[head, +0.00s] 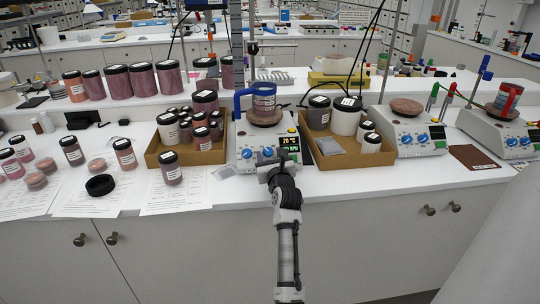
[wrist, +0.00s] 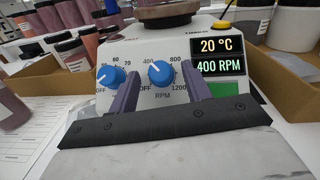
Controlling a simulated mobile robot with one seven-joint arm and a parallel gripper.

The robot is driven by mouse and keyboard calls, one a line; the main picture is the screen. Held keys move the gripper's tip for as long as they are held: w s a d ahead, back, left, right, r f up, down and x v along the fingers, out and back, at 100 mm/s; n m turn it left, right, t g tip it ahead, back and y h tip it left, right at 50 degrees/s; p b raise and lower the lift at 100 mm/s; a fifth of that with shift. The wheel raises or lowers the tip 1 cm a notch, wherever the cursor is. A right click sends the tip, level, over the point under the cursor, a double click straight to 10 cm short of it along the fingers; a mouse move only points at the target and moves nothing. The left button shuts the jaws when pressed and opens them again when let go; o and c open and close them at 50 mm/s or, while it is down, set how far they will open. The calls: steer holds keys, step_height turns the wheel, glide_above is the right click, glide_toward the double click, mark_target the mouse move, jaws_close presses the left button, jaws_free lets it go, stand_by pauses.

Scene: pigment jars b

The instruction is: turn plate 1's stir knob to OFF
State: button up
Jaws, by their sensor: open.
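A white hot plate stirrer (head: 284,130) stands at the bench front, with a jar on its round top; no plate number is readable. In the wrist view its front panel (wrist: 120,50) fills the middle. The stir knob (wrist: 161,73), blue and marked RPM, has its white mark toward 400, and the display (wrist: 218,56) reads 20 °C and 400 RPM. A second blue knob (wrist: 110,77) is to its left, beyond my left finger. My gripper (wrist: 160,80) is open, one finger each side of the stir knob; contact cannot be told. It also shows in the head view (head: 279,163).
Cardboard trays of jars flank the plate, left (head: 163,157) and right (head: 345,160). Two more stirrer plates stand to the right, one near (head: 408,135) and one far (head: 500,135). Jars and paper sheets (head: 175,195) cover the bench at left.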

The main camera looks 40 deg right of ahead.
steer(key=c, duration=1)
steer(key=shift+n+y, duration=0.4)
steer(key=shift+n, duration=0.2)
steer(key=shift+d+n+t+y+b, duration=0.2)
steer(key=shift+n+t+y+b, duration=0.2)
steer(key=shift+n+y, duration=1)
steer(key=n+y, duration=0.1)
steer(key=n, duration=0.1)
steer(key=n+y, duration=0.1)
steer(key=n, duration=0.1)
steer(key=n+y, duration=0.2)
steer(key=shift+s+d+r+g, duration=0.1)
steer(key=shift+d+r+g, duration=0.15)
steer(key=shift+d+g, duration=0.15)
steer(key=n+y, duration=0.1)
steer(key=n+g+y, duration=0.1)
steer(key=n, duration=0.1)
steer(key=n+g+y, duration=0.1)
steer(key=n, duration=0.1)
steer(key=shift+d+r, duration=0.2)
steer(key=shift+r, duration=0.05)
steer(key=shift+w+d+r+n+g+y+p, duration=0.1)
steer(key=shift+n+g+y+p, duration=0.25)
steer(key=shift+n+g, duration=0.65)
steer(key=shift+w+d+n+g+y+p, duration=0.1)
steer(key=shift+n+g+y, duration=0.5)
steer(key=shift+n, duration=0.8)
